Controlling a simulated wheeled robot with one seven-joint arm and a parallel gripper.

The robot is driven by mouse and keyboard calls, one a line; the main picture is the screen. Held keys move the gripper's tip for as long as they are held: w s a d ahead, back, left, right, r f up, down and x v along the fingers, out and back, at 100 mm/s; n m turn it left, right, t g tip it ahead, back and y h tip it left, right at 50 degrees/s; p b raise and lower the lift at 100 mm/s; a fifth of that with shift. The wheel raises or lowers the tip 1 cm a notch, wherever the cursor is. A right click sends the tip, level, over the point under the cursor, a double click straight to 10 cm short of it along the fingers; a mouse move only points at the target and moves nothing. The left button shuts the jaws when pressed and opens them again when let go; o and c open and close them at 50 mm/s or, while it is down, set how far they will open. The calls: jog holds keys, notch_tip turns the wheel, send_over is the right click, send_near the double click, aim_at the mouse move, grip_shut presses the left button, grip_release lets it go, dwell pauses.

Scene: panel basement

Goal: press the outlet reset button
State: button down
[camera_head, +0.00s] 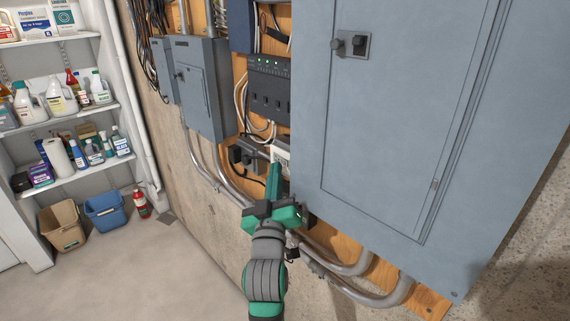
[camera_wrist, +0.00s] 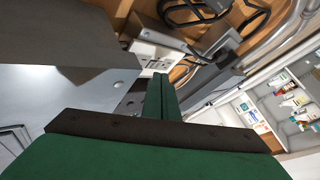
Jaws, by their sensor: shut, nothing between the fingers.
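The white outlet (camera_head: 281,155) is on the wooden backboard, just left of the large grey panel. My gripper (camera_head: 274,168) is shut and empty, with its green fingers pointing up at the outlet's lower part. In the wrist view the white outlet (camera_wrist: 148,54) shows just beyond the tips of my shut gripper (camera_wrist: 160,76). The fingertips overlap the outlet's edge in the picture; I cannot tell whether they touch it. The reset button is too small or hidden to make out.
The large grey panel (camera_head: 400,120) stands close on the right of my gripper. A black device with green lights (camera_head: 269,88) and cables are above the outlet. A smaller grey box (camera_head: 203,88) and metal conduits (camera_head: 345,262) are nearby. Shelves with bottles stand far left; the floor between is open.

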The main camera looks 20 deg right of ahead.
jog(key=shift+w+d, duration=0.1)
jog(key=shift+d, duration=0.25)
jog(key=shift+w+d, duration=0.15)
jog(key=shift+d, duration=0.25)
dwell(0.7)
jog(key=shift+a, duration=0.15)
jog(key=shift+s+a, duration=0.3)
jog(key=shift+a, duration=0.35)
jog(key=a, duration=0.1)
jog(key=s+a, duration=0.1)
jog(key=a, duration=0.2)
jog(key=shift+s+a, duration=0.35)
dwell(0.7)
